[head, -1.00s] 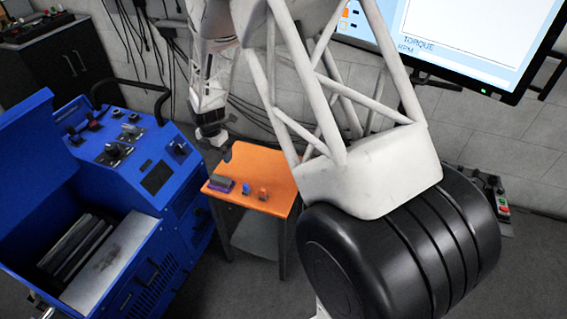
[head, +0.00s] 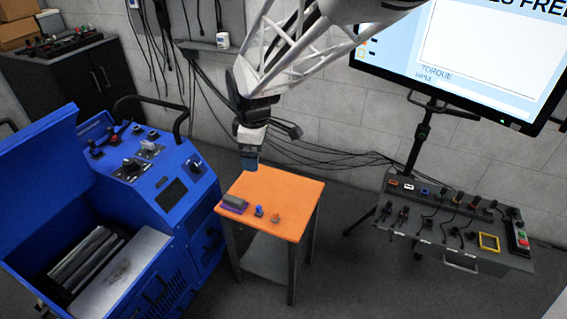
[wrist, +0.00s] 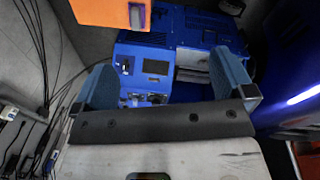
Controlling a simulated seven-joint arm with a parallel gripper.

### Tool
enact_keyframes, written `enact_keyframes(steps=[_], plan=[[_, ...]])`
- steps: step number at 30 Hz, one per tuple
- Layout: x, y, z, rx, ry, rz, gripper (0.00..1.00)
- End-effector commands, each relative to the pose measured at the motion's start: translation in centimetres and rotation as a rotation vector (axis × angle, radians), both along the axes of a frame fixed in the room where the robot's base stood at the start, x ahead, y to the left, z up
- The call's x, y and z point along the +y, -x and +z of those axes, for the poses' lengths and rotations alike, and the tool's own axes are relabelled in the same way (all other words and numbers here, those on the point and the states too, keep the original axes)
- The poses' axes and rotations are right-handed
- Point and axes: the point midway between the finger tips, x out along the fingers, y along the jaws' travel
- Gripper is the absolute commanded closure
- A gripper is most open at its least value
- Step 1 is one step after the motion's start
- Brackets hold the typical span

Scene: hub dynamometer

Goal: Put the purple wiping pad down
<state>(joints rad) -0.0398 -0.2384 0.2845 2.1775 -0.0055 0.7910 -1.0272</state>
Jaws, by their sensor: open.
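The purple wiping pad (head: 233,208), with a grey upper part, lies on the left edge of the orange tabletop (head: 285,187). My gripper (head: 249,165) hangs above the back of the table, apart from the pad. In the wrist view my gripper (wrist: 163,66) has its two blue-grey fingers spread wide, with nothing between them.
A small blue item (head: 259,211) and a small orange item (head: 276,217) stand right of the pad. A blue machine (head: 160,195) stands close on the left. A dark control bench (head: 455,225) and a screen (head: 450,60) are at right. The tabletop's right side is clear.

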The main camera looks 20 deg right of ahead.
Motion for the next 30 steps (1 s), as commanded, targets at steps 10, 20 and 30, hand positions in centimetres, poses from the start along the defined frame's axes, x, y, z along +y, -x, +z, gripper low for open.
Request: enact_keyframes(steps=[10,20,30], plan=[[-1.2,9.1,4.5,-0.043,-0.058,-0.406,0.00],[-2.0,17.7,6.6,-0.079,-0.127,-0.791,0.00],[-2.4,23.2,6.8,-0.099,-0.180,-1.049,0.00]])
